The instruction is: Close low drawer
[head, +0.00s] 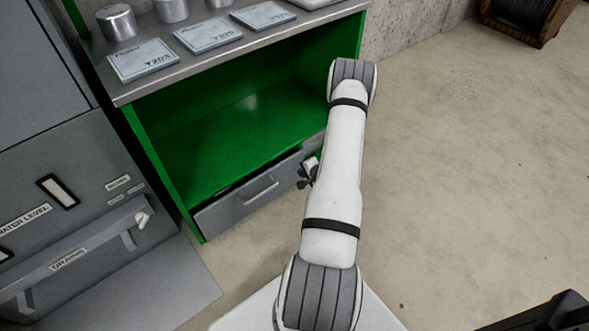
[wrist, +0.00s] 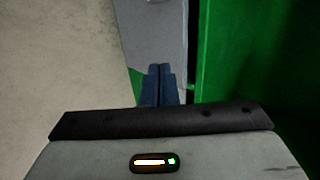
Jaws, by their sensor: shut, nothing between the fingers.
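The low drawer (head: 235,208) is a grey front with a bar handle at the bottom of the green cabinet (head: 168,165). A dark gap shows along its top edge, so it looks slightly open. My gripper (head: 304,182) is at the right end of the drawer front, mostly hidden behind my arm. In the wrist view my gripper (wrist: 159,72) has its two blue-grey fingers together with nothing between them. The grey drawer (wrist: 155,35) is just beyond the fingertips, with green cabinet (wrist: 240,55) to the right. I cannot tell whether they touch.
A grey machine (head: 75,190) with a handle bar stands left of the cabinet. Metal cans (head: 117,22) and labelled plates (head: 143,60) sit on the cabinet top. A cable reel (head: 527,18) stands at the far right. The floor (head: 460,170) to the right is clear.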

